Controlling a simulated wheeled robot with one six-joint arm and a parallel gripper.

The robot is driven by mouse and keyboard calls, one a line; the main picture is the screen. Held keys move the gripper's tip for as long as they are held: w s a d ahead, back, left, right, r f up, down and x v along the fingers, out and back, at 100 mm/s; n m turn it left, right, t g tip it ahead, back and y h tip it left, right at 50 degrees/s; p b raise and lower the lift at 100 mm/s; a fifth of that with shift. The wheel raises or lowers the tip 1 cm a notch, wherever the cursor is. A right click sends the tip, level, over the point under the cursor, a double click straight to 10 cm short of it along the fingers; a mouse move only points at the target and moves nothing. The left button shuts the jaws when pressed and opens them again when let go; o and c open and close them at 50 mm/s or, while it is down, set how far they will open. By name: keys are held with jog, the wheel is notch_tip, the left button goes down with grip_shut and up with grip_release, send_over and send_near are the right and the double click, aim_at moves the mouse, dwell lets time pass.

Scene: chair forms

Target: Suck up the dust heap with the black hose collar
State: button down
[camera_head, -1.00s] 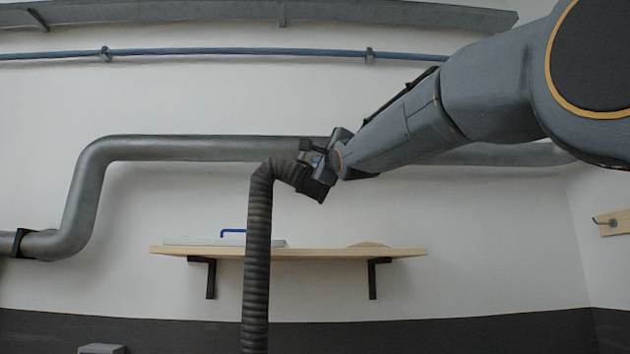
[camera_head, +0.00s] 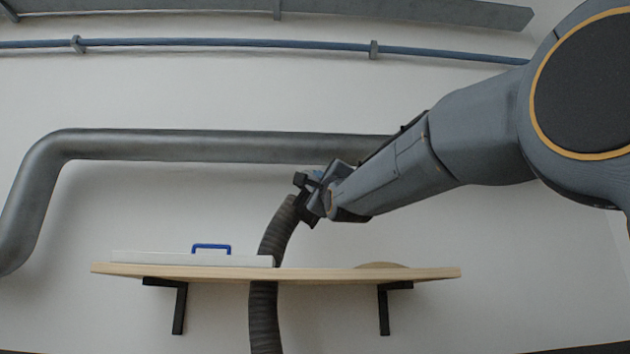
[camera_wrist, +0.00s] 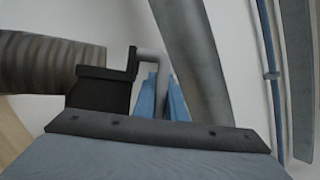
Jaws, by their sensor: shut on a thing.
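My gripper (camera_head: 314,190) is shut on the grey bent handle (camera_wrist: 150,58) of the black hose collar (camera_head: 307,208). In the wrist view the handle sits between the blue fingers, and the collar (camera_wrist: 100,88) is beside them with the ribbed hose (camera_wrist: 45,62) running off left. In the head view the collar is above the middle of the wooden shelf (camera_head: 330,274), tilted, its mouth not clearly visible. A low tan mound (camera_head: 381,265), seemingly the dust heap, lies on the shelf's right half, below and right of the collar.
A white flat panel (camera_head: 180,258) with a blue handle (camera_head: 211,247) lies on the shelf's left half. A thick grey pipe (camera_head: 200,146) runs along the wall above.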

jog(key=d+f+b, duration=0.2)
jog(key=d+f, duration=0.5)
jog(key=f, duration=0.1)
jog(key=shift+w+f+b, duration=0.15)
jog(key=shift+b, duration=0.15)
dwell(0.3)
dwell(6.6)
